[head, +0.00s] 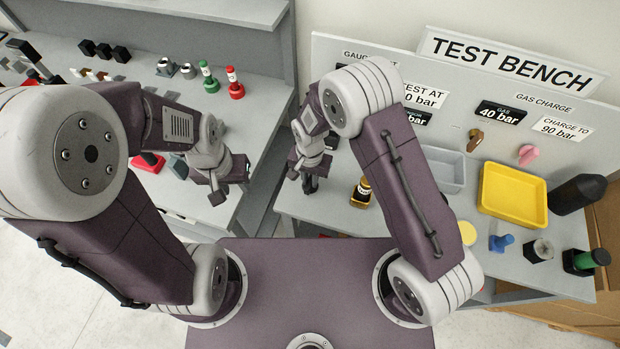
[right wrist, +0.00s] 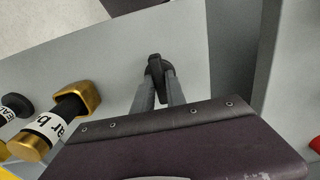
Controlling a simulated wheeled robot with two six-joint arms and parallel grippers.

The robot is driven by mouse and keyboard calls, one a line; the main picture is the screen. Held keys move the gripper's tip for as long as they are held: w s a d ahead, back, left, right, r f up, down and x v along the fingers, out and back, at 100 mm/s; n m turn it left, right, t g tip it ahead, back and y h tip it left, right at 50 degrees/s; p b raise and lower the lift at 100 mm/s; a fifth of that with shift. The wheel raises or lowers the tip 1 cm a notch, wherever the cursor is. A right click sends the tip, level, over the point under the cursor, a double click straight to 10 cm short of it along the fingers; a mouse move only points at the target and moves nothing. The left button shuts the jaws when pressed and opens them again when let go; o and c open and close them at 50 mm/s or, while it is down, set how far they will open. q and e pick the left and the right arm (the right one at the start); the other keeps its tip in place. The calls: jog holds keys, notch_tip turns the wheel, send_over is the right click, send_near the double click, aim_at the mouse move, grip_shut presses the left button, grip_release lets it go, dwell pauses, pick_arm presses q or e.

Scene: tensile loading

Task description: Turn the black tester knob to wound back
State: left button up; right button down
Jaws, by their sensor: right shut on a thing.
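The black tester knob (right wrist: 155,65) shows in the right wrist view, between the tips of my right gripper (right wrist: 160,82). The two fingers are shut on it, one at each side, over the grey bench top. In the head view my right gripper (head: 307,183) points down at the left end of the test bench, and the knob cannot be told apart from the dark fingers there. My left gripper (head: 229,182) hangs over the left bench with its fingers apart and nothing between them.
A yellow tray (head: 512,191) and a grey tray (head: 440,170) lie further right. A gap separates the two benches.

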aim_at(310, 180)
jog(key=shift+w+r, duration=0.1)
jog(key=shift+w, duration=0.05)
jog(key=c, duration=1.4)
grip_release()
jog(key=shift+o, duration=0.2)
notch_tip(310, 180, up, 9)
jog(key=b, duration=0.1)
jog(key=shift+b, duration=0.3)
